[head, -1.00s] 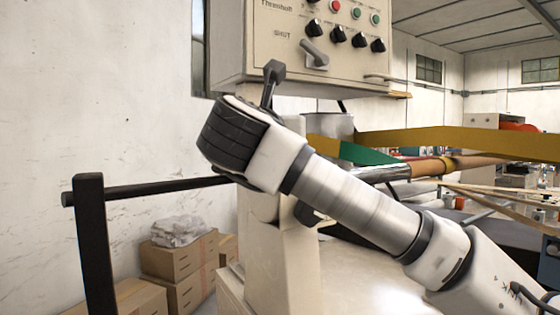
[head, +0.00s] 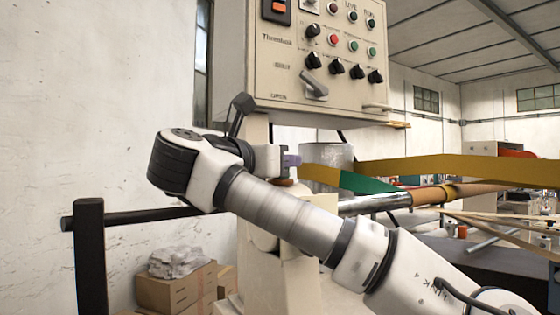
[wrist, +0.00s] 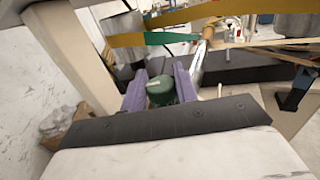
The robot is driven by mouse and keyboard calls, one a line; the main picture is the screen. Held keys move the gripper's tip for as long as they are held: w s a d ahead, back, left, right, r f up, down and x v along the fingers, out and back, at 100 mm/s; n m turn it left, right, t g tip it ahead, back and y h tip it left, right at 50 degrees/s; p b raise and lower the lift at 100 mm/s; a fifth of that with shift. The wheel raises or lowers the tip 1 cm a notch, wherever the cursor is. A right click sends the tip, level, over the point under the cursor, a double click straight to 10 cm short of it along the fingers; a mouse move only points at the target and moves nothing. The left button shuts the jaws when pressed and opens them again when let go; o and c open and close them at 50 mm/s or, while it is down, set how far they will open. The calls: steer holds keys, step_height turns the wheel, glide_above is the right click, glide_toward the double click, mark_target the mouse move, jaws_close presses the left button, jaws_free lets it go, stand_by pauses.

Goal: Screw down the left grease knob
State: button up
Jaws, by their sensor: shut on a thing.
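The grease knob (wrist: 160,90) is a dark green rounded cap with a pale mark, in the middle of the wrist view. My gripper (wrist: 160,88) has purple fingers, one on each side of the knob, and is shut on it. In the head view my gripper (head: 291,161) points right, beside the machine's column below the control panel. The knob is hidden there behind my gripper and wrist. I cannot tell which of the grease knobs it is from these views.
The control panel (head: 318,60) with buttons and dark knobs hangs just above my wrist. A yellow and green belt (head: 430,170) runs right from a grey cylinder (head: 327,153). A black post with a bar (head: 92,255) stands at left. Cardboard boxes (head: 178,290) lie on the floor.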

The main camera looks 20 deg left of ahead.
steer(key=shift+f, duration=0.1)
steer(key=o, duration=1)
steer(key=shift+c, duration=0.2)
step_height(320, 180, up, 20)
steer(key=p, duration=1)
